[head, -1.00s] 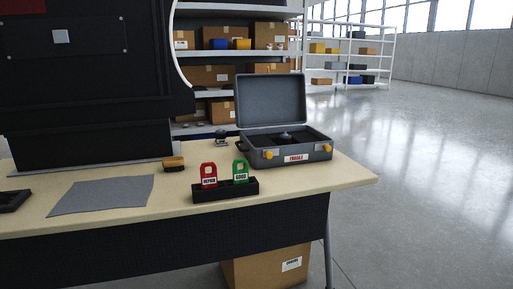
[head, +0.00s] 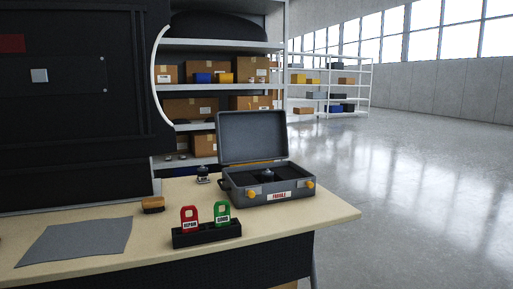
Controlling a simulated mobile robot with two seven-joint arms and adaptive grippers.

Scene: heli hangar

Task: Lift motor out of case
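The grey case (head: 238,193) stands open on the right part of the workbench, its lid (head: 252,137) raised at the back. Its front carries a FRAGILE label and two orange latches. Inside the dark interior sits a small dark rounded part, which looks like the motor (head: 267,174); only its top shows above the front wall. Neither of my grippers is in view.
The wooden workbench (head: 300,216) also holds a black stand (head: 207,234) with red and green tags, a brush (head: 153,205), a grey cloth (head: 75,241) and a small dark object (head: 203,174) left of the case. Shelves stand behind. The floor at right is clear.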

